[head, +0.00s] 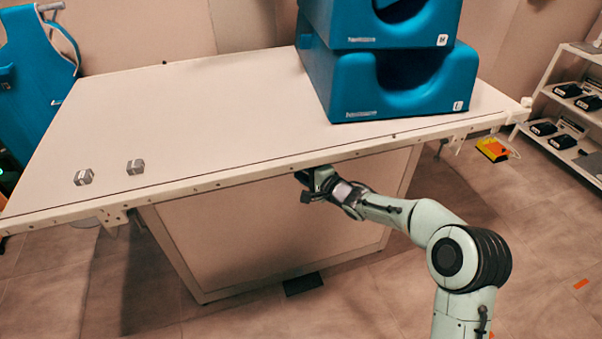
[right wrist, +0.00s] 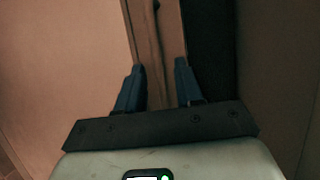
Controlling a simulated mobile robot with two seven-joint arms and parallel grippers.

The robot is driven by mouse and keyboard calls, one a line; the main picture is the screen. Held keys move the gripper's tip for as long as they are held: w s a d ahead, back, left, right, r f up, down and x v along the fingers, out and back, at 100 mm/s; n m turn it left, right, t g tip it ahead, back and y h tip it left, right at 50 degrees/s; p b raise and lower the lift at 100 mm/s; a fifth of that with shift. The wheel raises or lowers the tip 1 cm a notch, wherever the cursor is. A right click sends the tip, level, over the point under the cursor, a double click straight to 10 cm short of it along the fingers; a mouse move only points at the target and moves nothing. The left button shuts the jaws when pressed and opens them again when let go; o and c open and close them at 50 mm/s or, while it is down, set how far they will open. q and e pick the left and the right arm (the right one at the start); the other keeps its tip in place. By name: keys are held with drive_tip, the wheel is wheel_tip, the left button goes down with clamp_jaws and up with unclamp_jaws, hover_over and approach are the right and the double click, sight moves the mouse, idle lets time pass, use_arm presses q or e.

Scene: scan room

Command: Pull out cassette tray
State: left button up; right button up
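My right gripper (head: 308,186) is just under the front edge of the white table (head: 240,110), against its underside. In the right wrist view its two dark blue fingers (right wrist: 158,88) stand apart. A brown upright strip (right wrist: 155,40) fills the view between them, with a small dark hole near its top. I cannot tell whether the fingers touch this strip or only face it. No cassette tray can be clearly made out; the strip may be part of one. My left gripper is not in view.
Two stacked blue padded blocks (head: 395,85) sit at the table's back right. Two small grey cubes (head: 84,177) (head: 136,166) lie at its left. A shelf rack (head: 560,120) and a yellow-orange item (head: 492,150) are at right. Floor in front is mostly clear.

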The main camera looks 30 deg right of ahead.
drive_tip(key=shift+w, duration=0.15)
clamp_jaws()
idle(1.4)
